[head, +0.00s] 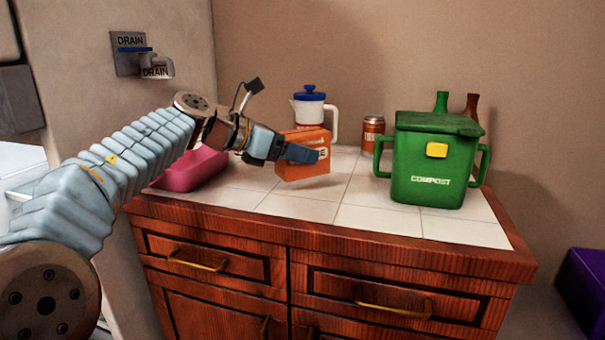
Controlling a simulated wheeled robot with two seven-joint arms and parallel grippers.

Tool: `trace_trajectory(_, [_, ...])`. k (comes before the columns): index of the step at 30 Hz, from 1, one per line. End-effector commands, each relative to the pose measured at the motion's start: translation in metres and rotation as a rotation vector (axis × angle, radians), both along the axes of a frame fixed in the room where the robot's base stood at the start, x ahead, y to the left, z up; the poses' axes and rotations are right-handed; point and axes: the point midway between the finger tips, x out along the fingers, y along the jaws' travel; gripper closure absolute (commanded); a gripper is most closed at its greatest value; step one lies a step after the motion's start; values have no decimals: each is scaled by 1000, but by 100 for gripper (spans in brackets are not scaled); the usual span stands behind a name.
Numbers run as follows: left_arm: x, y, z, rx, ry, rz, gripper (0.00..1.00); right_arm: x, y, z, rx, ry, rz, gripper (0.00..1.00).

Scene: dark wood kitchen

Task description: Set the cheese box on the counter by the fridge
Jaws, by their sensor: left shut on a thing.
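An orange cheese box (300,167) is over the white tiled counter (375,217), left of the middle. My left gripper (305,153) reaches in from the left and is shut on the cheese box. The box looks upright; a dark patch shows on the tiles to its right, and I cannot tell for certain whether its bottom touches the tiles. The gripper hides part of the box's front and its lettering. My right gripper is not in the head view. No fridge can be made out for certain.
A green compost bin (430,165) stands to the right. A white jug with a blue lid (311,108) and an orange can (373,131) stand behind. A pink tray (198,169) lies at left, partly under my arm. Front tiles are clear. Two bottles (471,106) stand behind the bin.

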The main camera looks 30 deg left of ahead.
Motion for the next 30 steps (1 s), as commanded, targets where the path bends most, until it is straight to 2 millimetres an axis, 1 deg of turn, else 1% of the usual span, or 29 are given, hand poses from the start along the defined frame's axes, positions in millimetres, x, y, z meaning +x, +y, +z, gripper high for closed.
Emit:
trace_trajectory(4, [15, -7, -21, -2, 3, -3, 75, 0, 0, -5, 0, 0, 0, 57])
trace_trajectory(6, [14, -6, -35, -1, 3, 0, 75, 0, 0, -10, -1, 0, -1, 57])
trace_trajectory(9, [14, -6, -46, -1, 1, -1, 75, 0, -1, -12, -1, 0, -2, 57])
trace_trajectory(17, [14, -6, -48, 0, 0, -1, 75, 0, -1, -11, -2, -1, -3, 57])
trace_trajectory(21, [14, -6, -52, 0, 0, -1, 75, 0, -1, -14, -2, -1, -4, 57])
trace_trajectory(22, [14, -6, -51, 0, 1, -1, 34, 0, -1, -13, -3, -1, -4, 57])
trace_trajectory(26, [14, -6, -51, 0, 1, -1, 14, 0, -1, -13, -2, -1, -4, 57])
trace_trajectory(27, [14, -6, -51, 0, 1, -1, 12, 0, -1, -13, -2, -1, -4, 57])
trace_trajectory(30, [14, -6, -51, 0, 1, -1, 12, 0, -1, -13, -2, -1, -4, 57])
